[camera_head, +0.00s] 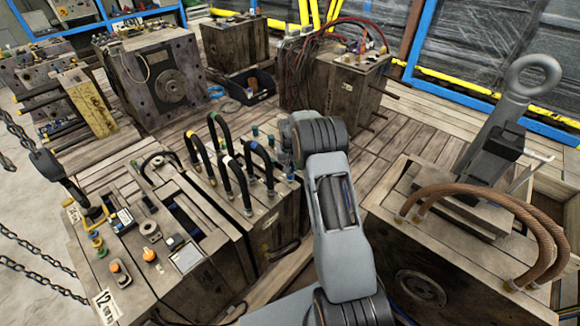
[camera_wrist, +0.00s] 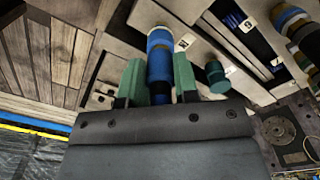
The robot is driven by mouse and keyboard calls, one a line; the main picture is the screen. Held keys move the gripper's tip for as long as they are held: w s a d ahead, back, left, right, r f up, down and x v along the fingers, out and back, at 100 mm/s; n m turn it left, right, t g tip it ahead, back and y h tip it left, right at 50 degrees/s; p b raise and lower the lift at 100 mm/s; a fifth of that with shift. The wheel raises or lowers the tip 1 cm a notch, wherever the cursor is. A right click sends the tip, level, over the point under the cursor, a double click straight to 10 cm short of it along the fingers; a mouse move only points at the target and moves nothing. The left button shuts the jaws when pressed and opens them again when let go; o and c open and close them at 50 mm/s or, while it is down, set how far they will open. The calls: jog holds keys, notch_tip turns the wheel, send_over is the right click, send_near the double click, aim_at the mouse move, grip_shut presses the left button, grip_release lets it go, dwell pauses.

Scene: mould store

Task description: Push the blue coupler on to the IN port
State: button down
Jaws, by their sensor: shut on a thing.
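My gripper (camera_wrist: 159,80) is shut on the blue coupler (camera_wrist: 160,62) in the wrist view, with a green finger pad on each side of it. The coupler's far end points at the wooden-looking block's face. A small white label (camera_wrist: 186,42) that seems to read IN lies just right of that far end. The port itself is hidden behind the coupler, and I cannot tell whether the two touch. In the head view my arm's end covers the gripper and the held coupler.
A green stub (camera_wrist: 216,77) stands close right of the gripper. Hose loops (camera_head: 222,160) with coloured ends rise from the mould block (camera_head: 262,238) left of my arm. A block with brown hoses (camera_head: 480,205) stands to the right. Plank floor (camera_head: 375,135) lies open behind.

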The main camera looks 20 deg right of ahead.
jog(key=shift+f+b, duration=0.45)
jog(key=shift+f, duration=0.25)
dwell(1.8)
jog(key=c, duration=0.8)
grip_release()
notch_tip(320, 180, up, 14)
jog(key=shift+f+p, duration=0.1)
jog(key=shift+p, duration=0.6)
jog(key=shift+w, duration=0.1)
